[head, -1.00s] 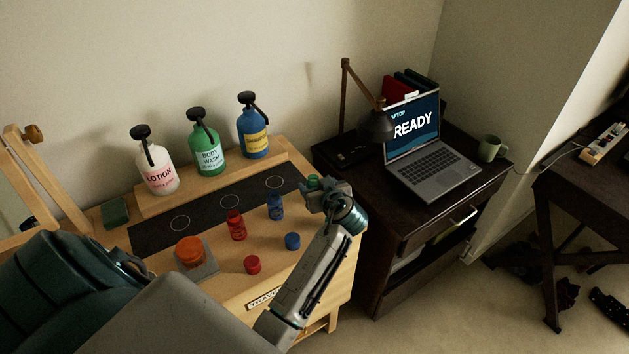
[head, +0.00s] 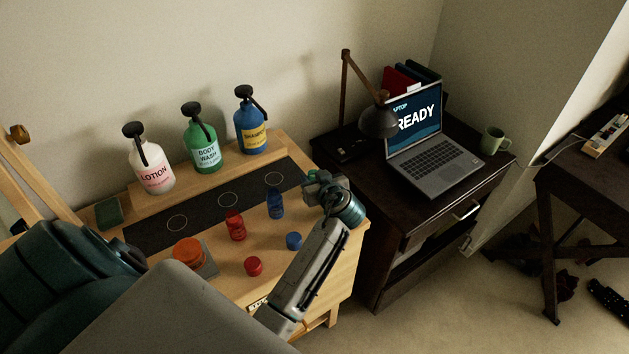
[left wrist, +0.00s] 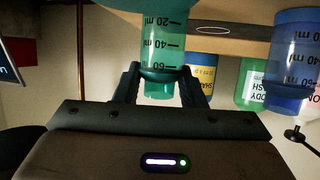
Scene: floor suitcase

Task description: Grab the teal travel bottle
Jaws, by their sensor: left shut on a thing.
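The teal travel bottle (left wrist: 162,45), see-through with dark volume marks, stands between the fingers of my left gripper (left wrist: 159,85) in the left wrist view. The fingers are shut on its sides. In the head view my left gripper (head: 322,187) is at the right end of the wooden stand, right of the blue travel bottle (head: 276,204). The bottle it holds is mostly hidden there by the gripper. The right gripper is not in view.
A red travel bottle (head: 236,226), a red cap (head: 253,266), a blue cap (head: 293,241) and an orange jar (head: 188,253) are on the stand. Lotion (head: 152,172), body wash (head: 202,146) and shampoo (head: 251,125) pump bottles line the back. A laptop (head: 431,173) sits right.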

